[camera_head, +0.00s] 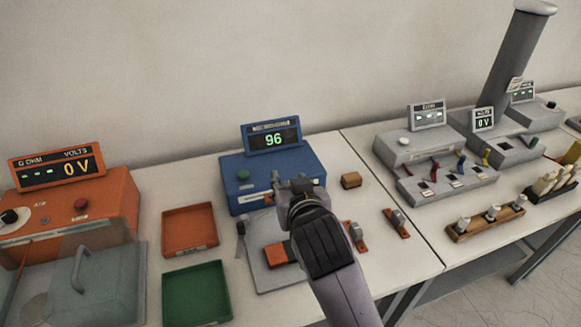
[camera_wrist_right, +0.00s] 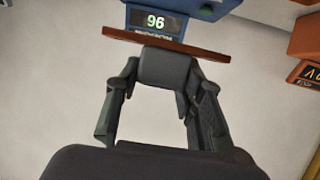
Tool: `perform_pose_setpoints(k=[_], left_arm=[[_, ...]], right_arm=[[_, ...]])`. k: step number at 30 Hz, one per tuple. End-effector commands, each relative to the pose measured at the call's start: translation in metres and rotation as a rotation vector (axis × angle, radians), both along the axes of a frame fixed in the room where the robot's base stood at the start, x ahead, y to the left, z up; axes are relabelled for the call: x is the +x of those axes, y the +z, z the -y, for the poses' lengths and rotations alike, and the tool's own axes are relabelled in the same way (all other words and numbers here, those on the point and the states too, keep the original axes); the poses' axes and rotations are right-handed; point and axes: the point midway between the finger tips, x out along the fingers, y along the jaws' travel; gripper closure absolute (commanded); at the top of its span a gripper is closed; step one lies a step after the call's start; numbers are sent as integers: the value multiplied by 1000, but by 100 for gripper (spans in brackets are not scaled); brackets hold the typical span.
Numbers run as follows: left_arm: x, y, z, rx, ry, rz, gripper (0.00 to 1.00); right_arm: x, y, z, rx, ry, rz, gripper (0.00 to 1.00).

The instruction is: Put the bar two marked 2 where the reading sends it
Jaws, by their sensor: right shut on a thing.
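My right gripper (camera_head: 290,186) is in front of the blue meter (camera_head: 272,172), whose green display reads 96. In the right wrist view my right gripper (camera_wrist_right: 160,95) is shut on the dark grey grip of a reddish-brown bar (camera_wrist_right: 205,51). The bar lies crosswise at the fingertips, and the display shows behind it. No number can be read on it. In the head view the gripper mostly hides the held bar. Two other brown bars with grey grips, one nearer (camera_head: 354,236) and one farther right (camera_head: 396,222), lie on the table. My left gripper is not in view.
A red-brown tray (camera_head: 189,250) and a green tray (camera_head: 222,318) sit left of a grey plate (camera_head: 285,284) with an orange-brown piece. An orange meter (camera_head: 112,187) reads 0 V. A brown block (camera_head: 351,180) and grey lever units (camera_head: 445,187) stand right.

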Motion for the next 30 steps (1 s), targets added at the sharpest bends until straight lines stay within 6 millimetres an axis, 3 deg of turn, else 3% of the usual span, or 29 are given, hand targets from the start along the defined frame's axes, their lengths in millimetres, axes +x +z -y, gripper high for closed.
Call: perform_pose_setpoints(k=[4, 7, 15, 19, 24, 30], left_arm=[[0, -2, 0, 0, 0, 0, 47], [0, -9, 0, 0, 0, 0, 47], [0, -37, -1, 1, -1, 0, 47], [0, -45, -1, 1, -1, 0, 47], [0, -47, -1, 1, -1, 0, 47], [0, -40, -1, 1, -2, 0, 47]], right_arm=[[1, 5, 4, 2, -5, 1, 100], [3, 6, 25, 3, -32, -2, 100], [-5, 22, 134, 10, -146, -6, 100], [-17, 30, 170, 5, -179, -1, 100], [-24, 36, 187, 1, -192, 3, 100], [-19, 35, 175, 3, -180, -7, 100]])
